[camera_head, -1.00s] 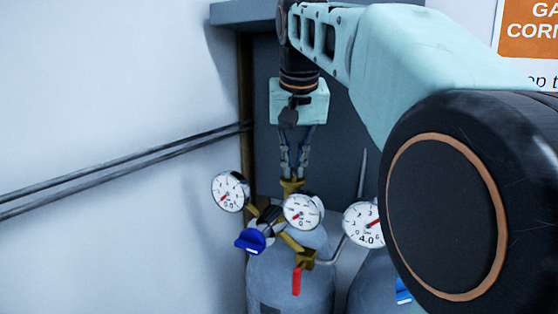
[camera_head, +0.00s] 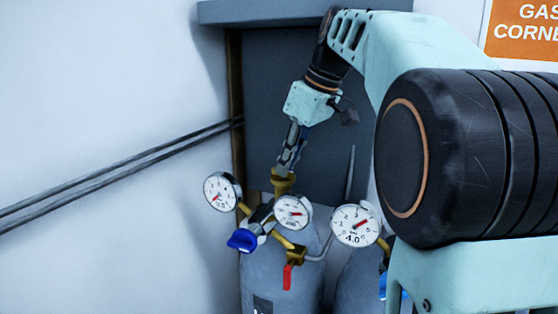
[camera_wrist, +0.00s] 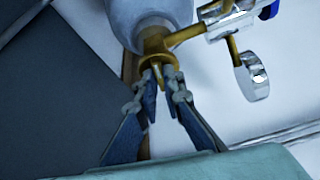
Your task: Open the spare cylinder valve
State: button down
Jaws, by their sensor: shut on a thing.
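The left grey cylinder (camera_head: 281,268) has a brass valve (camera_head: 283,186) on top. My gripper (camera_head: 284,169) comes down from above, tilted, with its fingers shut on the top of the brass valve. In the wrist view the fingertips (camera_wrist: 163,82) close around the brass valve (camera_wrist: 155,44) on the grey cylinder (camera_wrist: 150,18). The regulator carries a left gauge (camera_head: 222,192) and a middle gauge (camera_head: 292,212), whose needle lies about level. A blue knob (camera_head: 243,240) and a red lever (camera_head: 287,277), hanging down, are below them. The label on the cylinder is cut off.
A second cylinder (camera_head: 352,285) stands close to the right with its own gauge (camera_head: 355,225), partly hidden by my arm. Two dark pipes (camera_head: 120,168) run along the white wall at the left. A grey panel (camera_head: 270,100) is behind the cylinders.

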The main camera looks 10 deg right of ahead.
jog(key=shift+d+n+g, duration=0.1)
jog(key=shift+n+g, duration=0.2)
jog(key=shift+n, duration=0.6)
jog(key=c, duration=2.3)
grip_release()
jog(key=shift+c, duration=0.2)
jog(key=shift+y, duration=0.3)
jog(key=shift+r, duration=0.1)
jog(key=v, duration=1.1)
jog(key=shift+r, duration=0.35)
jog(key=shift+d, duration=0.1)
